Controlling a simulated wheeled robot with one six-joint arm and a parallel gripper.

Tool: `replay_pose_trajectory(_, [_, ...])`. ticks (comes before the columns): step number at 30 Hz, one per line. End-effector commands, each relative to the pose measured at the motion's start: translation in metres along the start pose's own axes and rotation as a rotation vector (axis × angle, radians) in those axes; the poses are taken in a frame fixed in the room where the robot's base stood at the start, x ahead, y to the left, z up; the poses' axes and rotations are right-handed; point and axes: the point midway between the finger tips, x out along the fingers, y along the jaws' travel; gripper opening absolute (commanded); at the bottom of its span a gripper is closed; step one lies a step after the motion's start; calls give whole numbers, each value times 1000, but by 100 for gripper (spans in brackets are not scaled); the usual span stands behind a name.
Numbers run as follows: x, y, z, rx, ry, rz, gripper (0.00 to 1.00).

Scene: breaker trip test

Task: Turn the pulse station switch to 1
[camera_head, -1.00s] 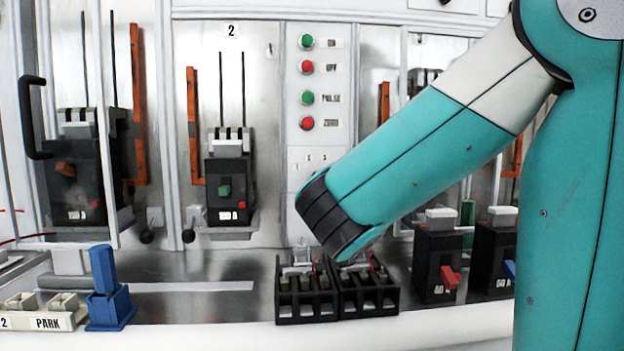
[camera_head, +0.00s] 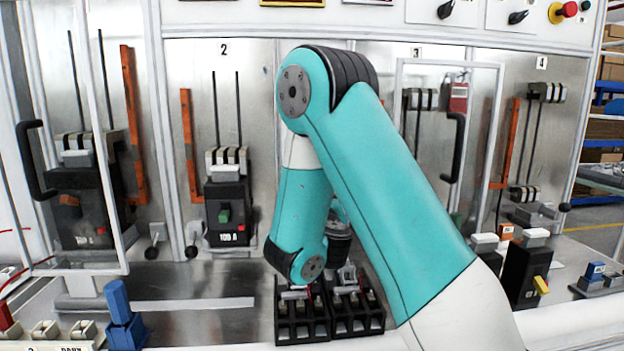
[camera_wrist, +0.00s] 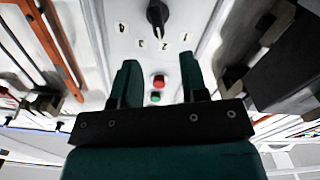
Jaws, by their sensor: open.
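In the wrist view a black rotary switch (camera_wrist: 157,14) sits on a pale panel, with the marks 1, 2, 3 and 4 around it, seen upside down. Its handle points roughly between 2 and 3; I cannot tell the exact setting. My gripper (camera_wrist: 159,62) is open and empty, its two dark green fingers pointing toward the panel. The switch lies beyond the fingertips, roughly in line with the gap, and apart from them. In the head view my arm hides the switch, the panel's buttons and the gripper.
A red button (camera_wrist: 158,81) and a green button (camera_wrist: 155,97) show between the fingers. Breaker 2 (camera_head: 228,208) stands left of my arm, and an open glass door (camera_head: 405,85) stands to its right. Black modules (camera_head: 300,315) sit on the bench below. A blue stand (camera_head: 122,318) is at front left.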

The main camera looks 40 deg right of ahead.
Motion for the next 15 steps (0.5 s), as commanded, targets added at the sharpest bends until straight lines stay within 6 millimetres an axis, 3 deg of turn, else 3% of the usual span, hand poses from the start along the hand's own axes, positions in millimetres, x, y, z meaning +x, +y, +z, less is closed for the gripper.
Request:
replay_pose_trajectory(1, [12, 4, -8, 2, -1, 5, 40])
replay_pose_trajectory(6, [44, 4, -8, 2, -1, 5, 40])
replay_pose_trajectory(15, [78, 2, -4, 3, 2, 4, 40])
